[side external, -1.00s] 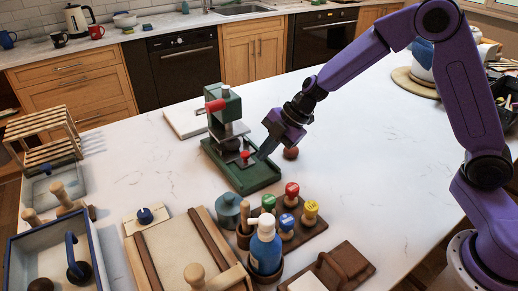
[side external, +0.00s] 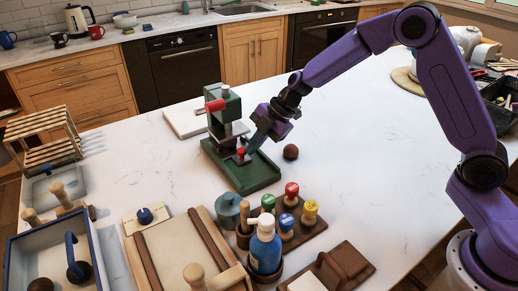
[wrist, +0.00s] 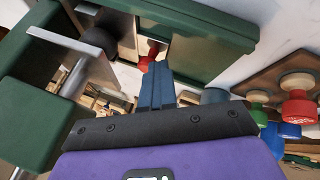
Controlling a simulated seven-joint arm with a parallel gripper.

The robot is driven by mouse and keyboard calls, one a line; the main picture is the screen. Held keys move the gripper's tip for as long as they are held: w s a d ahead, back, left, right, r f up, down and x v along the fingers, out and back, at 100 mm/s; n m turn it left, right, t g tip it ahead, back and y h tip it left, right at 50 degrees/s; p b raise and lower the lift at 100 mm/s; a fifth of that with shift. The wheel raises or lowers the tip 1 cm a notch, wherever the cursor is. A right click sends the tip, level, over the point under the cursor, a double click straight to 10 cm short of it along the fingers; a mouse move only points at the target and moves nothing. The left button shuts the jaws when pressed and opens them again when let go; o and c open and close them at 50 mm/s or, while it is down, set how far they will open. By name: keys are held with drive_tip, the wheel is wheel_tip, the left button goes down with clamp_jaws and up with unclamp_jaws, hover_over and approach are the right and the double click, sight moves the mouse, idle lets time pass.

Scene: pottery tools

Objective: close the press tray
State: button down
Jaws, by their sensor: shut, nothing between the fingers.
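The green press (side external: 222,117) stands in the middle of the counter on a green base (side external: 258,177) with raised sides. Its tray, a pale plate with a red knob (side external: 241,151), lies low in the base, mostly under the press head. My gripper (side external: 248,153) is shut and empty, its fingers slanting down just right of the red knob. In the wrist view the shut blue-grey fingers (wrist: 157,70) end beside the red knob (wrist: 148,56). They look to be against it, but contact is hard to confirm. The tray's far part is hidden under the press.
A brown ball (side external: 291,152) lies right of the press. Coloured stamps (side external: 287,222) on a wooden board and a blue bottle (side external: 265,247) stand in front. A white board (side external: 187,122) lies behind the press.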

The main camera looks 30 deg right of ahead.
drive_tip(key=shift+w+d, duration=0.1)
drive_tip(key=shift+w, duration=0.05)
drive_tip(key=s, duration=0.1)
drive_tip(key=s+d, duration=0.1)
drive_tip(key=s+d+r, duration=0.1)
drive_tip(key=s, duration=0.1)
drive_tip(key=v, duration=0.8)
drive_tip(key=s+r+m+g+h, duration=0.1)
drive_tip(key=s+m+g+h, duration=0.2)
drive_tip(key=s, duration=1.6)
drive_tip(key=s+d+f+m+h, duration=0.1)
drive_tip(key=s+d+m, duration=0.5)
drive_tip(key=s, duration=0.7)
drive_tip(key=shift+d+f+m+t+h, duration=0.3)
drive_tip(key=shift+d+m+h, duration=0.1)
drive_tip(key=shift+d+h, duration=0.55)
